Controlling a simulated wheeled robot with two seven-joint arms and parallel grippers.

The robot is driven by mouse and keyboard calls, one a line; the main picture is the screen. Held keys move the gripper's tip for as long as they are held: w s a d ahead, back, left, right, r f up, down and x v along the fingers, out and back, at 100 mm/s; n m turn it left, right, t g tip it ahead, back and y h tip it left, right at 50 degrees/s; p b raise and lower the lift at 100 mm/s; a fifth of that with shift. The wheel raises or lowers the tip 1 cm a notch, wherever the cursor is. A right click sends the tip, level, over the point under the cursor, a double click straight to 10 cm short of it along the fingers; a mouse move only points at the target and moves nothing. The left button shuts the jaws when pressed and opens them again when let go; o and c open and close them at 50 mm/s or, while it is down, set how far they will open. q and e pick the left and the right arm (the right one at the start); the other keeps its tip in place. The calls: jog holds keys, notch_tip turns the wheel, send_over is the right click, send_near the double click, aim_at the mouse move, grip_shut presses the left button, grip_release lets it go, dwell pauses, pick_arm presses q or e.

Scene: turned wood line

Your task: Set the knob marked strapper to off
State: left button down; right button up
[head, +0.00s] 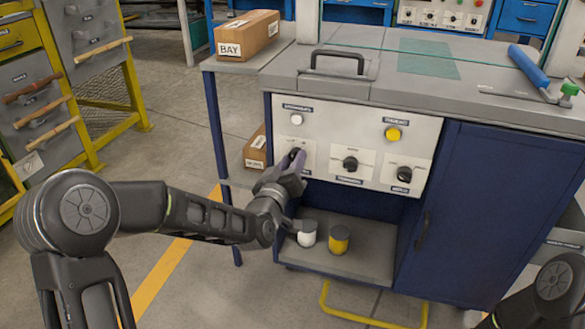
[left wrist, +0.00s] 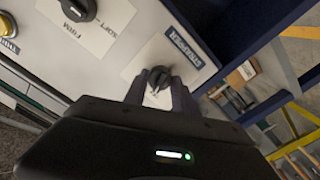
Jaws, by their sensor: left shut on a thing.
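The strapper knob (left wrist: 160,76) is a dark knob on a white plate in the left wrist view. The blue STRAPPER label (left wrist: 185,48) is beside it. My left gripper (left wrist: 158,90) is shut on this knob, one finger on each side. In the head view my left gripper (head: 293,165) is at the left knob of the light control panel (head: 325,126) and hides most of that knob and its label. The pointer setting cannot be read. My right gripper is out of view; only part of my right arm shows at the lower right.
Two other black knobs, a middle one (head: 350,164) and a right one (head: 404,174), share the panel. Above are a white button (head: 296,119) and a yellow button (head: 393,134). A white can (head: 307,235) and a yellow can (head: 339,240) stand on the shelf below.

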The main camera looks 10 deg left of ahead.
pick_arm(q)
jog(key=shift+f+n+b, duration=0.1)
jog(key=shift+n+b, duration=0.5)
jog(key=shift+n, duration=0.6)
jog(key=c, duration=1)
grip_release()
jog(key=shift+s, duration=0.6)
jog(key=s, duration=0.2)
jog(key=s+p, duration=0.1)
jog(key=s, duration=0.1)
jog(key=s+p, duration=0.1)
jog(key=s, duration=0.1)
jog(key=shift+s+a, duration=0.25)
jog(key=shift+s, duration=0.05)
